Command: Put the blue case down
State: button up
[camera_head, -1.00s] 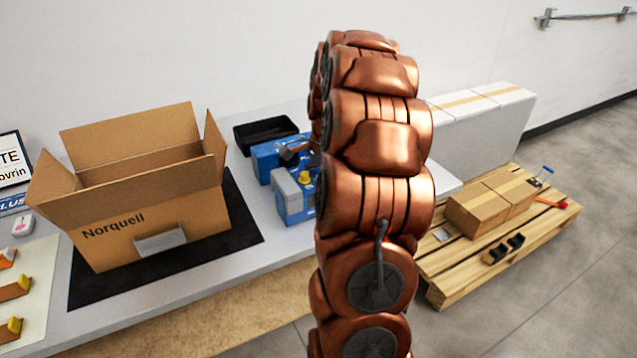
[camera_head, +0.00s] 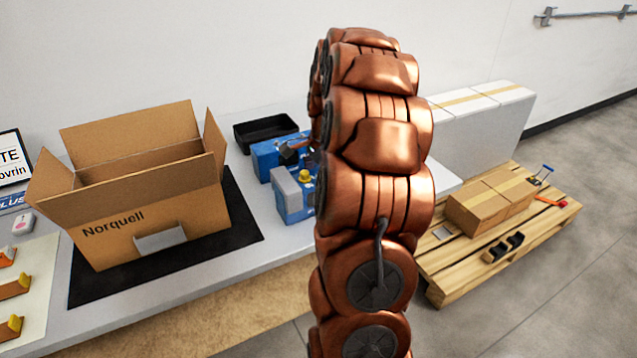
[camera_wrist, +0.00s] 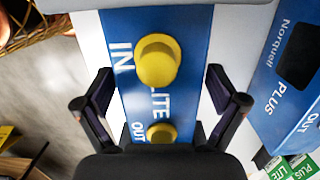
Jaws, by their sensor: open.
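A blue case (camera_wrist: 130,60) with yellow knobs and the words IN, LITE and OUT lies below my open gripper (camera_wrist: 160,95) in the wrist view. The fingers stand on either side of it, with pale strips showing between them and the blue face. In the head view a blue and grey case (camera_head: 291,196) with a yellow knob stands on the table beside my arm, its right part hidden by the arm. A second blue case (camera_head: 264,158) stands behind it; a blue case marked Norquell PLUS (camera_wrist: 285,95) lies at the right in the wrist view.
An open cardboard box (camera_head: 150,220) marked Norquell stands on a black mat (camera_head: 242,225). A black tray (camera_head: 262,131) sits at the back of the grey table (camera_head: 262,265). A pallet (camera_head: 440,285) with cartons stands on the floor to the right.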

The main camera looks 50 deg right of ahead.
jog(key=r, duration=0.4)
jog(key=d+r, duration=0.1)
jog(key=r, duration=0.3)
jog(key=r+b, duration=0.1)
jog(key=r, duration=0.2)
jog(key=shift+s+d+r, duration=0.2)
jog(key=shift+s+r, duration=0.05)
jog(key=shift+r, duration=0.15)
jog(key=a+n, duration=0.1)
jog(key=a, duration=0.2)
jog(key=a+n, duration=0.2)
jog(key=a, duration=0.2)
jog(key=a+n, duration=0.2)
jog(key=a, duration=0.2)
jog(key=shift+s+a+g, duration=0.2)
jog(key=shift+s+g, duration=0.1)
jog(key=s+a+f+n+g, duration=0.1)
jog(key=s+a+f+n, duration=0.2)
jog(key=s+a+n, duration=0.45)
jog(key=s+a+f+n, duration=0.2)
jog(key=s+a+n, duration=0.25)
jog(key=a, duration=0.65)
jog(key=s+a+f+n, duration=0.2)
jog(key=s, duration=0.3)
jog(key=s+a+f+n+h, duration=0.1)
jog(key=s+f+n, duration=0.1)
jog(key=s, duration=0.4)
jog(key=shift+a+f+n+g, duration=0.4)
jog(key=shift+f, duration=0.15)
jog(key=shift+w, duration=0.1)
